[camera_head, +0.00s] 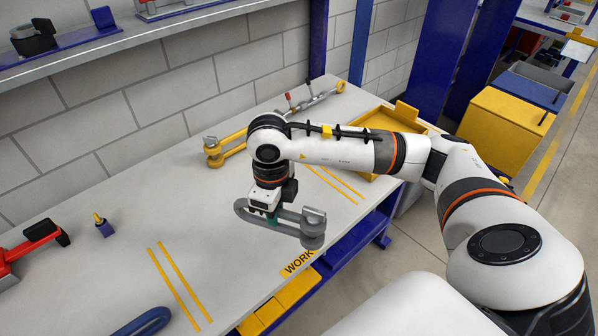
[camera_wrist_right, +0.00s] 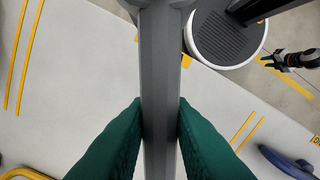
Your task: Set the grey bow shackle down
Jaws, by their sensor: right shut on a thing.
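The grey bow shackle (camera_head: 313,224) is in my right gripper (camera_head: 272,215), over the front part of the bench top (camera_head: 120,190). Its bow points left and its pin end points right in the head view. In the right wrist view the green fingers of my right gripper (camera_wrist_right: 160,135) press on both sides of the shackle's grey bar (camera_wrist_right: 160,60). The shackle looks held above the bench, but the size of the gap is hard to tell.
A yellow shackle (camera_head: 213,158) lies behind my right gripper. A yellow tray (camera_head: 362,120) sits at the far right. The bench between the yellow line pairs is clear.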

